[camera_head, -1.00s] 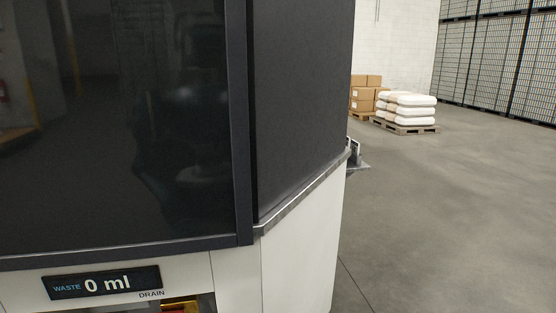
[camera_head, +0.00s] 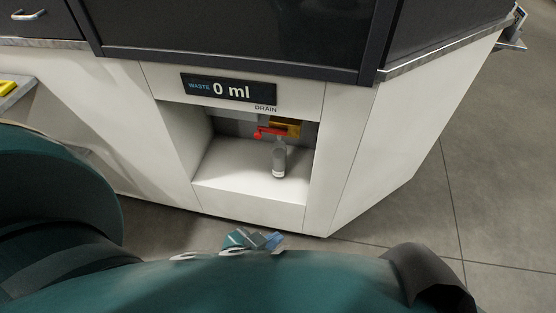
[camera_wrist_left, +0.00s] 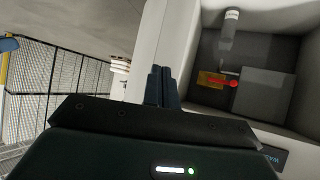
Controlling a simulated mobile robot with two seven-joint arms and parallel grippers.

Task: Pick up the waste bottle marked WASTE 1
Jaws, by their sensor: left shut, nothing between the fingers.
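A small clear-grey bottle (camera_head: 279,158) with a pale lower part stands upright in an open niche of the white machine, under the drain. Its marking is too small to read. It also shows in the left wrist view (camera_wrist_left: 229,30), near the top, where the scene appears upside down. A red valve handle (camera_head: 269,132) sits just above and left of the bottle. My left gripper (camera_head: 262,240) is in front of and below the niche, apart from the bottle. In the left wrist view its dark fingers (camera_wrist_left: 160,72) are together and empty. My right gripper is not in view.
The niche walls and floor (camera_head: 235,180) enclose the bottle, with its front open. A yellow part (camera_head: 289,128) is behind the valve. The display (camera_head: 229,90) above reads "WASTE 0 ml". Open grey floor (camera_head: 480,170) lies to the right.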

